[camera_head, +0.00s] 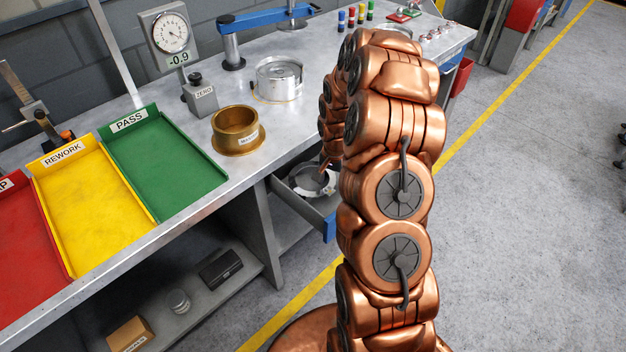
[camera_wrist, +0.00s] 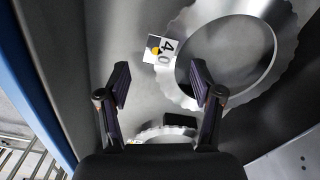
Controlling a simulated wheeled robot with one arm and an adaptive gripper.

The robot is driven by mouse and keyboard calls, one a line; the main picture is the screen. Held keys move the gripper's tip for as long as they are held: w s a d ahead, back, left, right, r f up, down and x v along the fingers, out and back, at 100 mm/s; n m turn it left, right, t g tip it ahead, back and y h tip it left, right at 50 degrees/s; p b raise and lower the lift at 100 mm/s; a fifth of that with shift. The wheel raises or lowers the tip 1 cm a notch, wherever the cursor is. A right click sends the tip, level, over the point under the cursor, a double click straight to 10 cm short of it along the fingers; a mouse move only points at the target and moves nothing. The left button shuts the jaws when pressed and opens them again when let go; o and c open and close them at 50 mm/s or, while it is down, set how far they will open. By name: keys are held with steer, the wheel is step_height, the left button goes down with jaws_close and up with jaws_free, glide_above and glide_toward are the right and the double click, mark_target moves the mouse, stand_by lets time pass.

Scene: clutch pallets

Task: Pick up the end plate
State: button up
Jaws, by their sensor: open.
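A large flat metal ring (camera_wrist: 188,42) with a scalloped outer edge and a white tag reading 4.0 lies on a grey metal surface in the wrist view; it looks like the end plate. My gripper (camera_wrist: 160,84) is open and empty, its two dark fingers spread just below the tag and overlapping the ring's lower left edge in the picture. Whether they touch it I cannot tell. A second toothed ring (camera_wrist: 150,133) shows between the fingers, partly hidden by the gripper. In the head view, ring-shaped metal parts (camera_head: 314,178) lie in an open drawer, partly behind my arm.
The drawer (camera_head: 296,208) has a blue front and sits under the workbench (camera_head: 230,185). On the bench are red, yellow (camera_head: 85,215) and green (camera_head: 165,165) trays, a dial gauge (camera_head: 170,34), a brass cup (camera_head: 236,127) and a round metal fixture (camera_head: 279,78). The floor at right is clear.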

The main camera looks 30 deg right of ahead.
steer(key=shift+f+b, duration=0.15)
steer(key=shift+b, duration=0.2)
stand_by(0.5)
jaws_close()
stand_by(0.4)
